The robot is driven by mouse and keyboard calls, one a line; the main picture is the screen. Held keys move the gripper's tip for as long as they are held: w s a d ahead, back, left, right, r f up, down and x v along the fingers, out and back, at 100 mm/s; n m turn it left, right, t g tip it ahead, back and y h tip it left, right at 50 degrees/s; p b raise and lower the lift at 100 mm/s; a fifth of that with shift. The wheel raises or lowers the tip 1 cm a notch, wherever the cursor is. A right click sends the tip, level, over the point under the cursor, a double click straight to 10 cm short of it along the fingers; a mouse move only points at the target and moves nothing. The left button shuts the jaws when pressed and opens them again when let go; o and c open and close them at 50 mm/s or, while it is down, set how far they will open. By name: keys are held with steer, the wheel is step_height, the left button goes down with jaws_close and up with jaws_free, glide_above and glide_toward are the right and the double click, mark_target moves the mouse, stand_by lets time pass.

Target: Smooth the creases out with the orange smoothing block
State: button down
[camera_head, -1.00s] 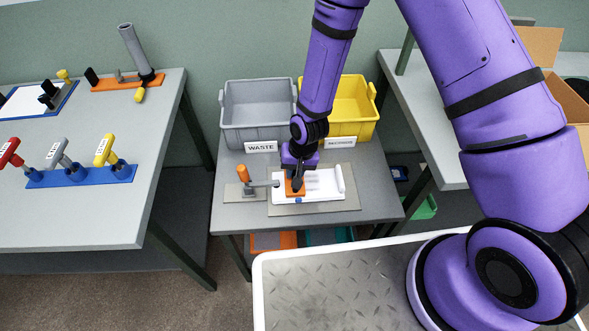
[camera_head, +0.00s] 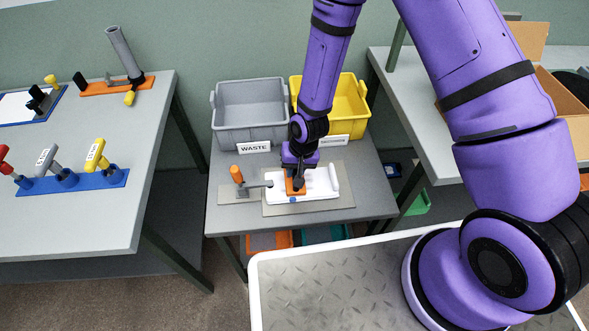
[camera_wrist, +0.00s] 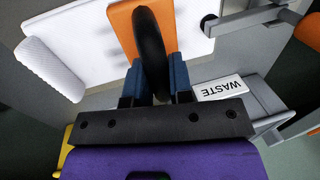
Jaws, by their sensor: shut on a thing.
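My gripper (camera_head: 295,172) is shut on the black handle (camera_wrist: 150,45) of the orange smoothing block (camera_head: 296,186). The block is over the white sheet (camera_head: 316,186), left of its middle, and seems to rest on it. The wrist view shows the orange block (camera_wrist: 125,32) upright between my blue fingers, with the white sheet (camera_wrist: 85,45) on both sides. I cannot make out clear creases now; the part under the block is hidden. A white textured roll (camera_head: 333,177) lies at the sheet's right end and also shows in the wrist view (camera_wrist: 48,66).
A clamp with an orange handle (camera_head: 237,174) stands at the sheet's left edge. Behind are a grey WASTE bin (camera_head: 250,110) and a yellow bin (camera_head: 350,105). The left table (camera_head: 90,215) holds several coloured-handled tools. Bare table lies front right.

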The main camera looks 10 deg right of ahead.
steer(key=c, duration=1.8)
jaws_free()
steer(key=shift+s, duration=0.1)
steer(key=shift+c, duration=0.2)
steer(key=o, duration=0.6)
steer(key=shift+c, duration=0.2)
steer(key=shift+r, duration=0.35)
steer(key=shift+c, duration=0.5)
jaws_close()
steer(key=shift+a, duration=1)
steer(key=shift+d, duration=0.1)
